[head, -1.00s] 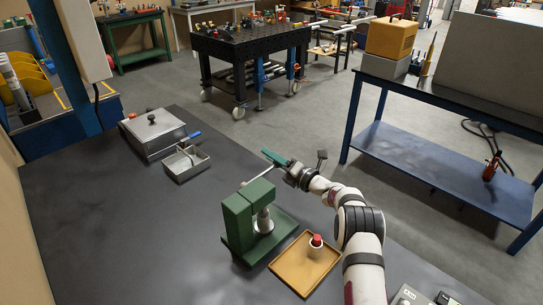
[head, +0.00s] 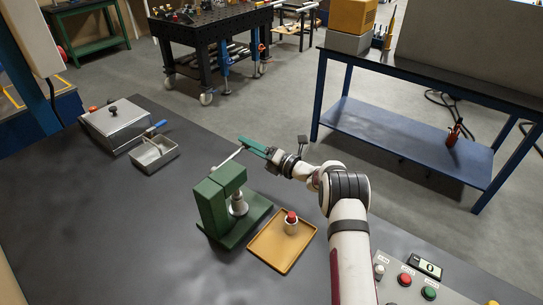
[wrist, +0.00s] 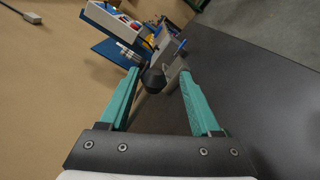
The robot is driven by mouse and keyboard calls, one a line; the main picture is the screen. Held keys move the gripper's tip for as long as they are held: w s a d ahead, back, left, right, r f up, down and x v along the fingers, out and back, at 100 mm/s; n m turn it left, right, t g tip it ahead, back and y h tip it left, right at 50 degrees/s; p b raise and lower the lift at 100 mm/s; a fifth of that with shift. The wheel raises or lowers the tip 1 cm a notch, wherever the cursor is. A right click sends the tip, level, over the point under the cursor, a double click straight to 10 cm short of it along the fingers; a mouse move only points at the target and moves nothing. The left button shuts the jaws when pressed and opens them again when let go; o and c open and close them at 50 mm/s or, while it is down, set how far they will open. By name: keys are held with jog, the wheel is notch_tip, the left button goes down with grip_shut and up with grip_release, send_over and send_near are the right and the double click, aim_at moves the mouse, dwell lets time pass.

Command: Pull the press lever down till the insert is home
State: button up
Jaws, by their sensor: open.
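The green arbor press (head: 212,208) stands on the dark bench, its lever (head: 228,160) slanting up and to the right. The lever's end is at my gripper (head: 253,147). In the wrist view my gripper (wrist: 161,72) is open, its two teal fingers apart. A black knob (wrist: 153,79) shows between them, with no clear contact on either finger. The press ram (head: 238,203) is a silver cylinder under the head; I cannot make out an insert below it. A pale cylinder with a red top (head: 291,224) stands on the yellow tray (head: 270,255) beside the press.
A lidded metal box (head: 115,125) and a small open grey bin (head: 153,153) sit at the bench's back left. A control panel with red and green buttons (head: 416,285) lies at front right. The bench's left middle is clear. A blue table (head: 400,135) stands beyond.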

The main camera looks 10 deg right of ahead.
jog(key=v, duration=1.1)
jog(key=shift+s+d, duration=0.2)
jog(key=shift+s, duration=0.05)
jog(key=s+a+r+n+g+y, duration=0.1)
jog(key=s+a+r+n+g, duration=0.75)
jog(key=s+a+n, duration=0.25)
jog(key=s+a+r+n+g+h, duration=0.1)
jog(key=s+n+g+h, duration=0.1)
jog(key=s+n, duration=0.45)
jog(key=s+a+r+n+g+h, duration=0.15)
jog(key=s+n, duration=0.25)
jog(key=s, duration=0.6)
jog(key=s+d+f+n+h, duration=0.2)
jog(key=s+d+n+h, duration=0.2)
jog(key=s+n, duration=0.2)
jog(key=s+d+f+n+g+h, duration=0.1)
jog(key=s+d+n+h, duration=0.3)
jog(key=s, duration=0.6)
jog(key=shift+s+f+n, duration=0.15)
jog(key=shift+f+n, duration=0.4)
jog(key=shift+n, duration=0.5)
